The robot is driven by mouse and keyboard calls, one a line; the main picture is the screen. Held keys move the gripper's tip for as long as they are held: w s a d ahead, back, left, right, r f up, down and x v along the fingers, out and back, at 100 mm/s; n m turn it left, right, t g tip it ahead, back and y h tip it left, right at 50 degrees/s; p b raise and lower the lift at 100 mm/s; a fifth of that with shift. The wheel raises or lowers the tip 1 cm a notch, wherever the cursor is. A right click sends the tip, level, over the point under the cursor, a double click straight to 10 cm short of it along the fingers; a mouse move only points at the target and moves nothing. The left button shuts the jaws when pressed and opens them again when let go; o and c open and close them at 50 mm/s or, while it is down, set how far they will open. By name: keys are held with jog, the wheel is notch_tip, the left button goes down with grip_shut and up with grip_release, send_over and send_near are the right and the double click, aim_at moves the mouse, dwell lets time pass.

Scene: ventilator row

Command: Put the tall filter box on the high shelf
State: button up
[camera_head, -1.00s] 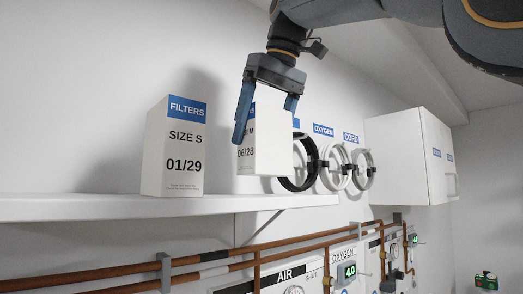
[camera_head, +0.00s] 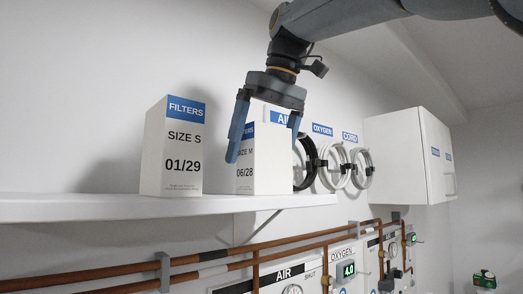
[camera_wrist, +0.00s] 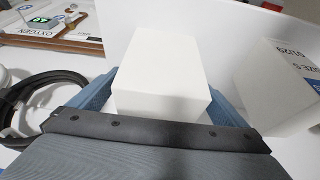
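A white filter box marked size M, 06/28 (camera_head: 262,168) stands upright on the high shelf (camera_head: 110,207). My gripper (camera_head: 262,146) is over it, with one blue finger on each side of its upper part. In the wrist view the box (camera_wrist: 158,75) lies between the fingers, with a narrow gap at the left finger, so the gripper looks open around it. The left finger hides part of the box's label in the head view. Another white filter box marked size S, 01/29 (camera_head: 173,150) stands on the shelf to the left; it also shows in the wrist view (camera_wrist: 268,85).
Black and white hose coils (camera_head: 333,168) hang on the wall just right of the size M box. A white wall cabinet (camera_head: 395,155) is farther right. Copper pipes (camera_head: 220,256) and gas panels run below the shelf. The shelf's left end is clear.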

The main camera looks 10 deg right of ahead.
jog(key=shift+r, duration=0.1)
jog(key=v, duration=1)
jog(key=shift+r, duration=0.35)
jog(key=shift+v, duration=0.8)
jog(key=shift+f, duration=0.1)
